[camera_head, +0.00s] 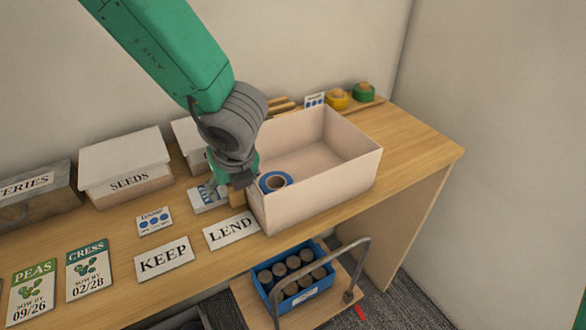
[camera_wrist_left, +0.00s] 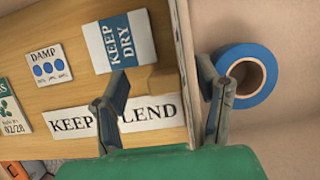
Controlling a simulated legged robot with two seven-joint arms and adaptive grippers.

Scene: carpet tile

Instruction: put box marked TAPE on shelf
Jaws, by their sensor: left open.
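An open, pale pinkish box (camera_head: 325,190) stands at the right part of the wooden table, with a blue roll of tape (camera_head: 276,182) inside by its left wall. No TAPE marking is readable on it. My left gripper (camera_head: 240,182) is at the box's left wall. In the left wrist view, the gripper (camera_wrist_left: 163,92) is open, with one finger outside the wall and the other on the box's inner side near the tape roll (camera_wrist_left: 246,76). The wall runs between the fingers; contact cannot be told. I cannot clearly identify a shelf. My right gripper is not in view.
LEND (camera_head: 231,230) and KEEP (camera_head: 164,259) cards lie left of the box. A SEEDS box (camera_head: 126,182) stands farther left. Yellow (camera_head: 337,98) and green rolls (camera_head: 364,92) sit behind. A trolley with a blue crate (camera_head: 265,279) is below. The table's right end is clear.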

